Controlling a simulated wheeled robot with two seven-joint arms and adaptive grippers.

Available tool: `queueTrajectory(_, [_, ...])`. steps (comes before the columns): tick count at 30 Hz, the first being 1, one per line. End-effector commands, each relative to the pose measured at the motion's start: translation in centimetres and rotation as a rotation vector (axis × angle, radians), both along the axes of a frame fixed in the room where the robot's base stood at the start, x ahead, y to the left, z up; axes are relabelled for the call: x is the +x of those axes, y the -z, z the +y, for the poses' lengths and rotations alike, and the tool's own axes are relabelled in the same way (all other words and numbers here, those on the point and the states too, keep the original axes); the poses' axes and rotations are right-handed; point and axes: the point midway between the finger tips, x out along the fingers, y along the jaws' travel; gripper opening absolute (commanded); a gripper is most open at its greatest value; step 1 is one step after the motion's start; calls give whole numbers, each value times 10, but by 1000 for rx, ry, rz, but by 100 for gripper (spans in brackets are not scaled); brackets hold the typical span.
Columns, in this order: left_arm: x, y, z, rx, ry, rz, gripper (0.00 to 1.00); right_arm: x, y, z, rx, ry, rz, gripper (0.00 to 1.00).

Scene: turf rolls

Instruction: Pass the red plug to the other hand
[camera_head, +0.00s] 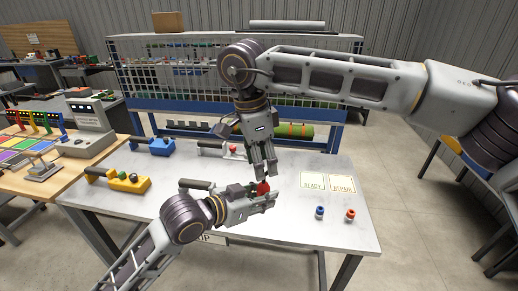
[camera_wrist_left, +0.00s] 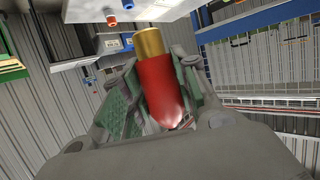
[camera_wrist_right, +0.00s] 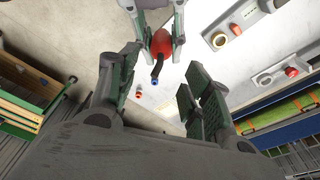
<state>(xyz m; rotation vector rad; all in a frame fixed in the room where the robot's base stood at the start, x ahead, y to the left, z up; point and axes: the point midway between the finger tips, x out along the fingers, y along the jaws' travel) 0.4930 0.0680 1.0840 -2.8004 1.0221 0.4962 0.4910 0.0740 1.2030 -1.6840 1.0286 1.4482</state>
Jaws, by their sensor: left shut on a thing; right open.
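The red plug (camera_head: 263,187) is in my left gripper (camera_head: 262,197), above the white table. In the left wrist view the red plug (camera_wrist_left: 162,90) shows a rounded red body and a gold end, with the green-padded fingers on both sides. My right gripper (camera_head: 262,172) points down just above the plug, its fingers apart and empty. In the right wrist view the red plug (camera_wrist_right: 162,42), with a dark cord-like end, lies beyond the open fingers of my right gripper (camera_wrist_right: 165,80). My left gripper's fingers (camera_wrist_right: 152,12) are around it at the top edge.
The white table (camera_head: 290,230) carries a small blue plug (camera_head: 319,212), an orange-red plug (camera_head: 350,215) and two cards (camera_head: 328,183). A yellow device (camera_head: 125,182), a blue device (camera_head: 155,147) and a grey device (camera_head: 212,149) stand at the left and back.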

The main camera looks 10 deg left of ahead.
Motion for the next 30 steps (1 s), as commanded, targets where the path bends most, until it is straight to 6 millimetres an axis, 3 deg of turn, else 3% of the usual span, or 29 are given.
queueTrajectory(12, [0, -1, 0, -1, 0, -1, 2, 3, 42, -6, 0, 0, 1, 49])
queueTrajectory(26, [0, -1, 0, -1, 0, -1, 2, 3, 49, -7, 1, 0, 0, 49])
queueTrajectory(30, [0, -1, 0, -1, 0, -1, 2, 3, 48, -7, 1, 0, 0, 31])
